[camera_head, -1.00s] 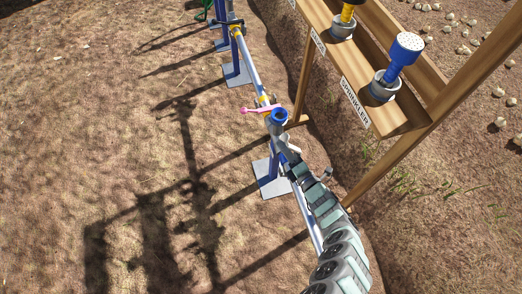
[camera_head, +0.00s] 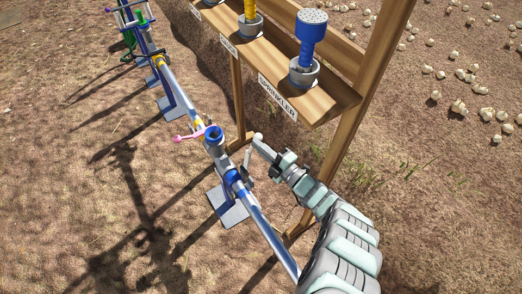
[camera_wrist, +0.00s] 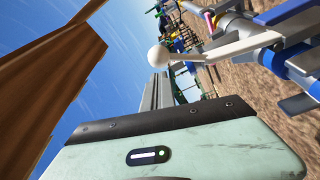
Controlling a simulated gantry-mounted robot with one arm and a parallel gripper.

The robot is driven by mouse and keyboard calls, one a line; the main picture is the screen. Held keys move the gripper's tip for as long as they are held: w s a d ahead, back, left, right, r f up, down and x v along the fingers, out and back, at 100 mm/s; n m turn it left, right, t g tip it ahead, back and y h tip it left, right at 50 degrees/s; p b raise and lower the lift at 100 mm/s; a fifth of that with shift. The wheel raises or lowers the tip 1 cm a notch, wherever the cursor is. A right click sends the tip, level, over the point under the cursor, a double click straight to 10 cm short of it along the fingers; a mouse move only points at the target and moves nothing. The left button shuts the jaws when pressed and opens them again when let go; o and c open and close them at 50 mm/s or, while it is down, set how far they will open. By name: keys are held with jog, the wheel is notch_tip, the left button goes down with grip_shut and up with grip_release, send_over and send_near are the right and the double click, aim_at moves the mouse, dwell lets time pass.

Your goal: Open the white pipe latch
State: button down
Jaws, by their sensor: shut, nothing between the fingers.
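The white pipe latch (camera_head: 247,166) is a lever on the grey and blue pipe, just below the blue-topped pipe opening (camera_head: 214,135), and stands out from the pipe's right side. In the wrist view the latch (camera_wrist: 235,45) runs from the pipe fittings at right to a round white knob (camera_wrist: 158,55). My gripper (camera_head: 263,149) is right of the pipe, close to the latch. In the wrist view its grey fingers (camera_wrist: 160,92) are shut and empty, with the knob just beyond their tips. I cannot tell whether they touch it.
A wooden rack (camera_head: 334,108) labelled SPRINKLER stands right of the pipe, holding a blue sprinkler head (camera_head: 311,38). Its post is close to my arm. A pink lever (camera_head: 186,138) is farther along the pipe. Bare soil lies left; onions are scattered at upper right.

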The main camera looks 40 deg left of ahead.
jog(key=shift+w+d+f, duration=0.15)
jog(key=shift+w+f, duration=0.1)
jog(key=shift+w, duration=0.05)
jog(key=shift+w+d+f, duration=0.1)
dwell(0.3)
jog(key=s+d+p, duration=0.5)
jog(key=d, duration=0.5)
jog(key=shift+s+d+r, duration=0.15)
jog(key=shift+r, duration=0.3)
